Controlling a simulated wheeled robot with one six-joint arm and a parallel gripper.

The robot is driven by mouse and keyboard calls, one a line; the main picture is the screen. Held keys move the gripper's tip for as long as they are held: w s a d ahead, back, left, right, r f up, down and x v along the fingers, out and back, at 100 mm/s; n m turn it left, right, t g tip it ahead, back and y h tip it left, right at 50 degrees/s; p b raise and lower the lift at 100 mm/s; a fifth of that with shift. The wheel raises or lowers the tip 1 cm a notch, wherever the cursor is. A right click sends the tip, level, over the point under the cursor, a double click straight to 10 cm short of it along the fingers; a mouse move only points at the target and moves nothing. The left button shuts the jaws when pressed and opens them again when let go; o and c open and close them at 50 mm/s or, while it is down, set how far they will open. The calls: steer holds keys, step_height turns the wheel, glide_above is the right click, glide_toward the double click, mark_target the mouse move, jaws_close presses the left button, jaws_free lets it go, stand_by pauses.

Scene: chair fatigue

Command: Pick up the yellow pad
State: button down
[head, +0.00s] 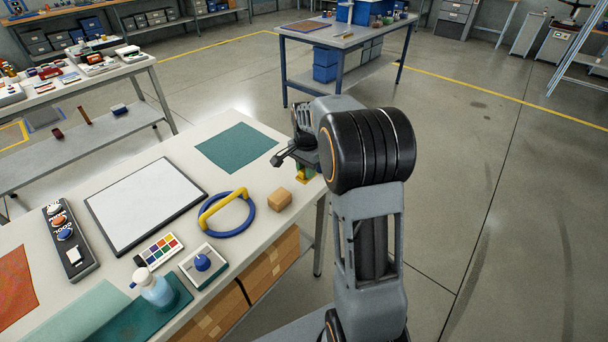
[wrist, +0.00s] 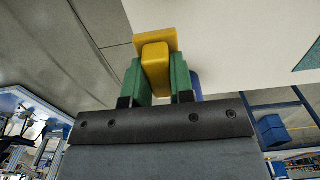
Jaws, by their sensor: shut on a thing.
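The yellow pad (wrist: 155,62) is between the two green fingers of my gripper (wrist: 160,82) in the wrist view. It looks like a block with a wider flat part at its far end. My gripper is shut on it. In the head view my gripper (head: 304,170) is at the right edge of the white table, and a small part of the yellow pad (head: 302,177) shows below it. My arm hides most of the gripper there. I cannot tell whether the pad touches the table.
On the table (head: 225,128), a wooden block (head: 279,200), a blue ring (head: 252,221) with a yellow handle (head: 219,203) and a teal mat (head: 236,148) lie near my gripper. A whiteboard (head: 146,205) and a spray bottle (head: 153,288) are farther left. Open floor lies to the right.

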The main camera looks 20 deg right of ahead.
steer(key=s+a+r+b, duration=0.1)
steer(key=s+r, duration=0.6)
steer(key=s, duration=0.5)
steer(key=shift+r, duration=0.3)
steer(key=shift+a, duration=0.1)
